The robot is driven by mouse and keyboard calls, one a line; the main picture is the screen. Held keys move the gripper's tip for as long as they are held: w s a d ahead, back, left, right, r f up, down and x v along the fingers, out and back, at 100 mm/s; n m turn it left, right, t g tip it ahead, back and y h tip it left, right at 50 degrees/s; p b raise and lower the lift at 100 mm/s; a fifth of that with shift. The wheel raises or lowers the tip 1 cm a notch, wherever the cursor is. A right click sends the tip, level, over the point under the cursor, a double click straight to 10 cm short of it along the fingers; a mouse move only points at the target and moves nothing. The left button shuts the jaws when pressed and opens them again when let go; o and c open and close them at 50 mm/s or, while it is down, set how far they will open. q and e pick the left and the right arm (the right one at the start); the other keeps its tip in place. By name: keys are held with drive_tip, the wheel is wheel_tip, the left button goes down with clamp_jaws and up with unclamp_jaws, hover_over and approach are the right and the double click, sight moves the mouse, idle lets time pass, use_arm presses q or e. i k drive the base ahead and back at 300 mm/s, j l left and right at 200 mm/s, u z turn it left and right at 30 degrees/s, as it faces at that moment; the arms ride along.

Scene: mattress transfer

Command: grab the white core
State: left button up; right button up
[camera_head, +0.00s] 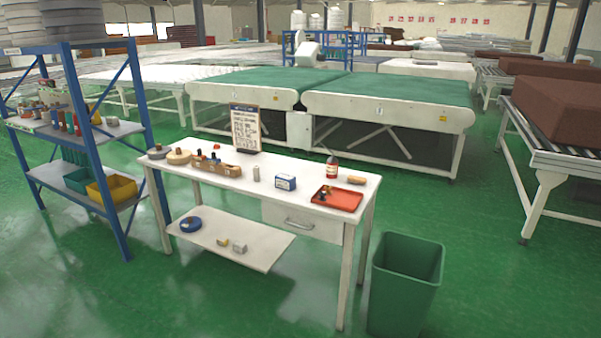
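No object in the camera_head view is clearly identifiable as the white core. A pale, flat mattress-like slab (428,69) lies on a conveyor behind the green belts. A stack of pale slabs (485,45) lies farther back at the right. Another whitish surface (125,77) spans the rollers at the left; I cannot tell whether it is a slab. Neither of my grippers shows in this view.
A white workbench (275,190) with small items stands ahead, a green bin (405,285) at its right. A blue shelf rack (85,130) stands left. Green-belted conveyors (390,93) lie behind. Brown blocks (565,105) rest on right rollers. Floor (480,285) is clear at right.

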sight(257, 168)
drive_tip(key=i+j+z, duration=0.6)
drive_tip(key=j+z, duration=0.25)
drive_tip(key=i+j, duration=0.15)
drive_tip(key=j, duration=0.25)
drive_tip(key=i+j+z, duration=0.15)
drive_tip(key=j, duration=0.2)
drive_tip(key=i+j, duration=0.2)
drive_tip(key=j, duration=0.2)
drive_tip(key=i+j+z, duration=0.1)
drive_tip(key=j, duration=0.3)
drive_tip(key=i+j, duration=0.15)
drive_tip(key=j, duration=0.25)
drive_tip(key=i+z, duration=0.05)
